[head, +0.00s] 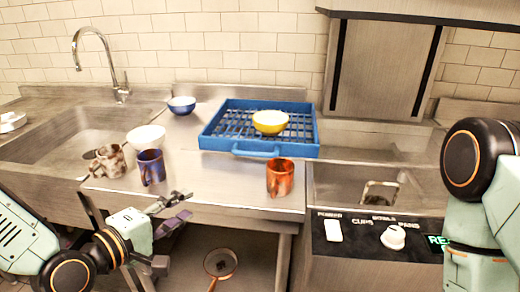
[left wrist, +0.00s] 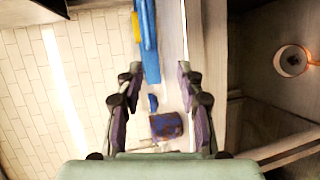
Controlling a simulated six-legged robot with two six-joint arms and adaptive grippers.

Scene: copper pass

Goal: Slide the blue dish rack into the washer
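The blue dish rack (head: 211,132) lies flat on the steel counter, a yellow bowl (head: 270,122) in it and a blue handle (head: 255,152) on its front side. The washer (head: 385,65) is to its right, with its hood raised above an open bay. The rack is beside the bay, on the counter. My left gripper (head: 183,205) is open and empty at the counter's front edge, below and left of the rack. The left wrist view shows its fingers (left wrist: 158,78) apart, with the rack's blue side (left wrist: 150,45) beyond them. My right arm shows at the right; its gripper is out of view.
An orange mug (head: 280,178) stands in front of the rack, near the counter edge. A dark blue mug (head: 151,166), a mottled mug (head: 108,162), a white bowl (head: 146,137) and a blue bowl (head: 181,105) stand left. A control panel (head: 375,238) fronts the washer. A pan (head: 220,263) is below.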

